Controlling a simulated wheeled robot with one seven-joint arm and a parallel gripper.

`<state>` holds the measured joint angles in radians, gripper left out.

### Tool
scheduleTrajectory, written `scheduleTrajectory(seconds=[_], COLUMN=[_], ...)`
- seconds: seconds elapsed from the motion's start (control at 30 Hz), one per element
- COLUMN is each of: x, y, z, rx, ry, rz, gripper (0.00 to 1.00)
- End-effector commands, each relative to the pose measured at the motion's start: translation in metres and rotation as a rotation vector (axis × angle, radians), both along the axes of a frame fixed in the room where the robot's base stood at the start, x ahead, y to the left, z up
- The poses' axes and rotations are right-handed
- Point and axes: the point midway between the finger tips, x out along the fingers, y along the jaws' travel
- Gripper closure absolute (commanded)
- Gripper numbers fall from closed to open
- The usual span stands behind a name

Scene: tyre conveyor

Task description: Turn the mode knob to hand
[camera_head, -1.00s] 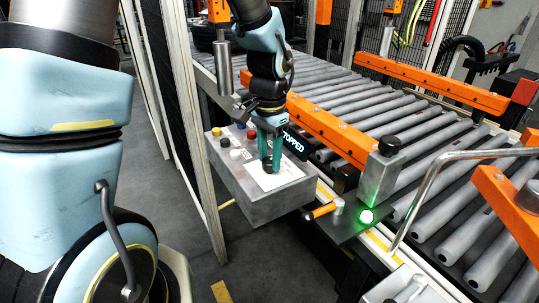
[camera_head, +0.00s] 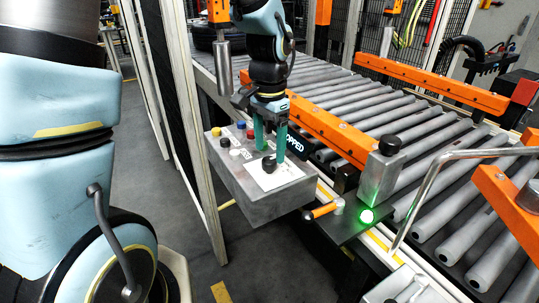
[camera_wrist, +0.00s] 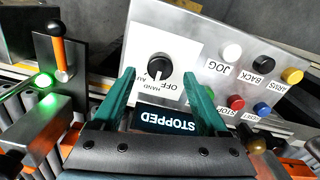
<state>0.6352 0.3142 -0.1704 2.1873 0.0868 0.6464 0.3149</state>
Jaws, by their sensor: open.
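The mode knob (camera_wrist: 159,68) is black and round with a white pointer line, on a white label plate (camera_wrist: 172,42) marked OFF, HAND and a partly hidden word. In the head view the knob (camera_head: 269,162) sits on the grey control box (camera_head: 262,205). My gripper (camera_wrist: 160,72) is open, with teal fingers on both sides of the knob and a visible gap to each. In the head view, my gripper (camera_head: 269,156) stands above the plate; whether it touches the panel, I cannot tell.
A dark STOPPED display (camera_wrist: 165,122) lies beside the knob. Several coloured buttons, including a red one (camera_wrist: 236,102), share the panel. An orange-handled lever (camera_head: 322,211), a green lamp (camera_head: 367,216) and the roller conveyor (camera_head: 340,95) are close by. A post (camera_head: 200,150) stands left.

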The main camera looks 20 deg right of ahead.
Motion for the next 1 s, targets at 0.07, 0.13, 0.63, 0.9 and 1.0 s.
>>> scheduleTrajectory(seconds=[0.07,0.13,0.63,0.9,1.0], x=[0.002,0.001,0.0,0.0,0.002], y=[-0.001,-0.001,0.0,0.0,0.003], z=[0.017,0.031,0.079,0.079,0.078], rx=[-0.005,-0.004,-0.001,-0.001,-0.001], ry=[-0.006,-0.005,0.0,0.0,-0.001], rz=[0.0,0.001,0.0,0.0,0.01], gripper=[0.23,0.23,0.23,0.23,0.23])
